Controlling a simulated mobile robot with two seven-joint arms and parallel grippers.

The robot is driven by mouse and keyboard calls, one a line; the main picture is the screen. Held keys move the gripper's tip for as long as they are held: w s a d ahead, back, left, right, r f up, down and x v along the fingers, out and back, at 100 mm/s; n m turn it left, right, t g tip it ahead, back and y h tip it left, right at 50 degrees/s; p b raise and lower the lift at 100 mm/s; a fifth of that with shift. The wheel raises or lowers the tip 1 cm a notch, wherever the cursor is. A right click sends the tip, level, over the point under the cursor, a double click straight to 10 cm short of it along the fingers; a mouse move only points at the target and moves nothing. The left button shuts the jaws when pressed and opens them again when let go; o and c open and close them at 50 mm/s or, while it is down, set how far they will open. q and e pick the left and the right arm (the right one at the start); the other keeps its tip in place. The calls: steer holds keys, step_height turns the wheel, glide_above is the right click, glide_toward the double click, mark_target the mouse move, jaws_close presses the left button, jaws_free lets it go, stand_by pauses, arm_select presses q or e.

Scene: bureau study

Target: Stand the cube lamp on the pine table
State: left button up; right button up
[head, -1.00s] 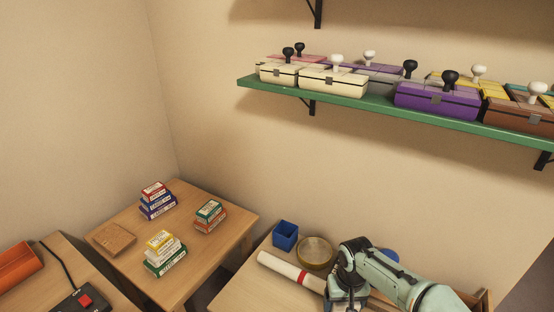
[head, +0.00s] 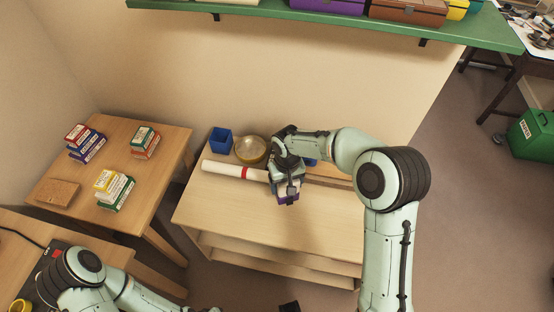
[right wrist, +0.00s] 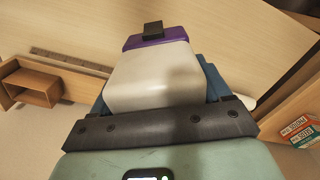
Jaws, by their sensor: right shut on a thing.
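My right gripper (head: 288,190) is shut on the cube lamp. In the right wrist view the lamp is a white block (right wrist: 152,76) with a purple end (right wrist: 155,38) and a small black piece on it. In the head view only a purple bit of the lamp (head: 289,198) shows below the gripper, over a light wooden table (head: 250,218). I cannot tell whether the lamp touches the tabletop. My left arm enters at lower left; a dark piece at the bottom edge may be its gripper (head: 289,306), jaws not visible.
On that table, a white roll with a red band (head: 220,170), a blue box (head: 221,140) and a round brass-coloured dish (head: 250,150) stand towards the back. The table's front is clear. Another wooden table (head: 140,200) holds stacked card boxes. A green shelf (head: 300,14) hangs above.

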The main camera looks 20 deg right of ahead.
steer(key=d+m+b, duration=0.2)
steer(key=d+b, duration=0.1)
steer(key=d, duration=0.2)
step_height(320, 180, up, 4)
steer(key=m+b, duration=0.4)
steer(key=b, duration=0.1)
glide_above(313, 208)
arm_select(q)
step_height(313, 208, down, 11)
steer(key=b, duration=0.2)
steer(key=shift+s+r+b, duration=0.15)
steer(key=shift+s+b, duration=0.2)
arm_select(e)
step_height(313, 208, down, 19)
steer(key=shift+d+r, duration=0.1)
steer(key=shift+f, duration=0.2)
arm_select(q)
steer(key=shift+t, duration=0.3)
arm_select(e)
steer(key=o, duration=1.2)
